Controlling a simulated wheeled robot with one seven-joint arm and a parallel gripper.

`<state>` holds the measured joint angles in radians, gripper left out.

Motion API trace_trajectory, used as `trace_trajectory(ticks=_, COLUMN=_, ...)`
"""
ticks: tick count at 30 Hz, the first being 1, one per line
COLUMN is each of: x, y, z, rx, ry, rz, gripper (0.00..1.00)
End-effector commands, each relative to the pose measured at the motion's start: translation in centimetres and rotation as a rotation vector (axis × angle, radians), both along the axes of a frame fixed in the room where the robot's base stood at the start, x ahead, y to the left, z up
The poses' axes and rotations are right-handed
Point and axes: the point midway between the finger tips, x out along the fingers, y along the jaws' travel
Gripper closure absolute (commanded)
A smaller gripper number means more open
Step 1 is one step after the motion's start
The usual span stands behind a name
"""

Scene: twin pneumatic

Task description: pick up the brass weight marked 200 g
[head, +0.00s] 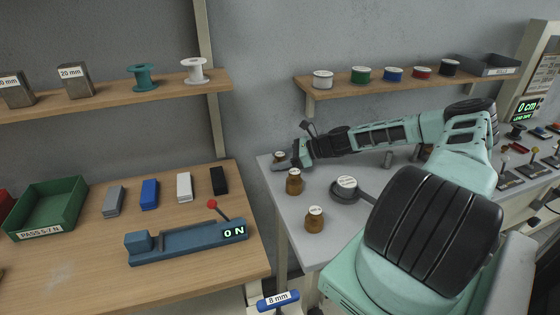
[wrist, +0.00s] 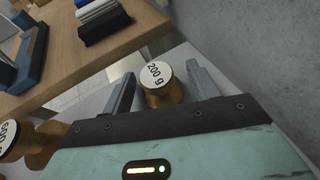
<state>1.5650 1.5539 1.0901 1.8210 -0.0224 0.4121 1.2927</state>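The brass weight marked 200 g (wrist: 163,94) stands between the two fingers of my gripper (wrist: 160,68) in the wrist view, its white label facing up. My gripper is open. In the head view the weight (head: 279,157) is small at the far left corner of the grey table, partly hidden by my gripper (head: 284,163).
Other brass weights (head: 295,183) (head: 315,220) stand nearer on the grey table (head: 300,250), beside a scale-like dark round piece (head: 344,190). A wooden bench (head: 90,280) with coloured blocks is to the left, across a gap. The wall is close behind.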

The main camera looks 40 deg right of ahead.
Motion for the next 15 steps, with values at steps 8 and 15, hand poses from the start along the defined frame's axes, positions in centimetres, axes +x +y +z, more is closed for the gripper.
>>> trace_trajectory(ticks=8, x=-0.06, y=-0.02, z=-0.06, rx=-0.001, ry=0.001, rz=0.000, gripper=0.90)
trace_trajectory(ticks=15, x=-0.10, y=-0.03, z=-0.15, rx=-0.001, ry=0.001, rz=0.000, gripper=0.90)
